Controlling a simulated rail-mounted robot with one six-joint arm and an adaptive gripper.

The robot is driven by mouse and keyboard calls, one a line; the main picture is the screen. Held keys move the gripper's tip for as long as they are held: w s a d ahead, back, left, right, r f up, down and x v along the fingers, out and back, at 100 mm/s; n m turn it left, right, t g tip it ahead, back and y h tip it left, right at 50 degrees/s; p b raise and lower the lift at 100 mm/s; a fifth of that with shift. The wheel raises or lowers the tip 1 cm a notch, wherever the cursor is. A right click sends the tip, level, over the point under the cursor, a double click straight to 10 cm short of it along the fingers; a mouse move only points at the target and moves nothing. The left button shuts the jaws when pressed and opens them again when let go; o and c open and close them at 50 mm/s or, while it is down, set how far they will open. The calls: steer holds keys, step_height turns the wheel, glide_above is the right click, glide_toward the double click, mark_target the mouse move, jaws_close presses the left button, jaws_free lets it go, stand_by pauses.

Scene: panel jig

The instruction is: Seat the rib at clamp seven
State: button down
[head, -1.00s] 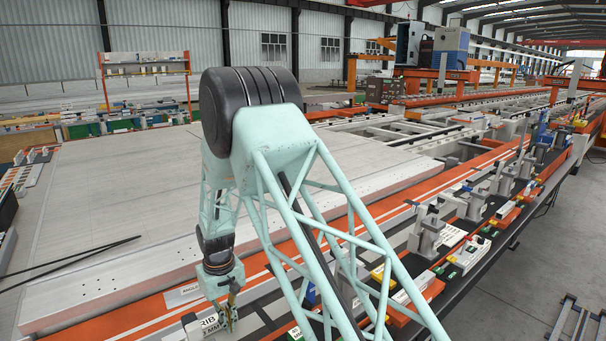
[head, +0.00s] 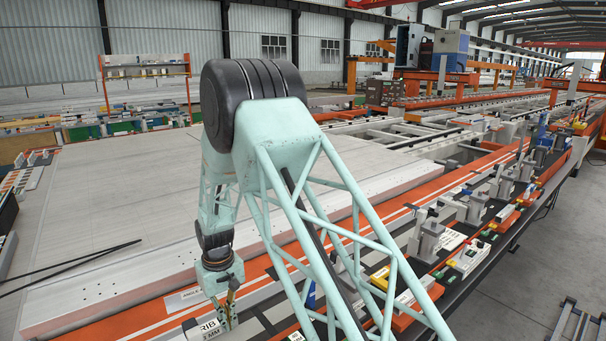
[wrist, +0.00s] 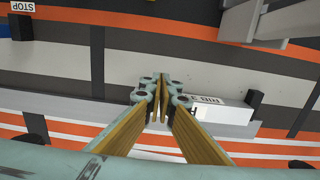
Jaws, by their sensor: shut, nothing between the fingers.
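A white block lettered "RIB" (head: 211,330) lies on the jig at the bottom of the head view, partly cut off by the frame edge. In the wrist view the white block (wrist: 208,112) is just right of the fingers, its lettering upside down, with dark pieces near its ends. My gripper (wrist: 160,78) is shut and empty; its fingertips meet beside the block and do not hold it. In the head view my gripper (head: 231,308) points down at the block. Clamps (head: 428,238) stand along the right rail; I cannot tell which is number seven.
A large pale panel (head: 110,215) fills the left, edged by an orange rail (head: 150,318). Small boxes and a white control unit (head: 470,257) line the right rail. A grey bracket (wrist: 240,22) is in the wrist view.

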steer(key=shift+r+p, duration=0.9)
steer(key=shift+r, duration=1.5)
steer(key=shift+r, duration=0.1)
steer(key=s+d+r+m+t+b, duration=0.1)
steer(key=s+d+r, duration=0.3)
steer(key=d+r, duration=0.55)
steer(key=s+d+r+m, duration=0.1)
steer(key=s+d+r, duration=0.3)
steer(key=d+r, duration=0.55)
steer(key=s+d+r+m+t+b, duration=0.15)
steer(key=s+d+r, duration=0.25)
steer(key=d+r, duration=0.6)
steer(key=s+d+r+m, duration=0.1)
steer(key=s+d+r, duration=0.4)
steer(key=s, duration=0.3)
steer(key=s+d+r+m, duration=0.1)
steer(key=s+d+r, duration=0.3)
steer(key=s, duration=0.3)
steer(key=s+d+m, duration=0.1)
steer(key=s+d, duration=0.2)
steer(key=s, duration=0.6)
steer(key=s+d+m+t+b, duration=0.1)
steer(key=s+d, duration=0.2)
steer(key=s, duration=0.6)
steer(key=shift+s+d+f, duration=0.2)
steer(key=shift+d+f, duration=0.1)
steer(key=shift+f, duration=0.15)
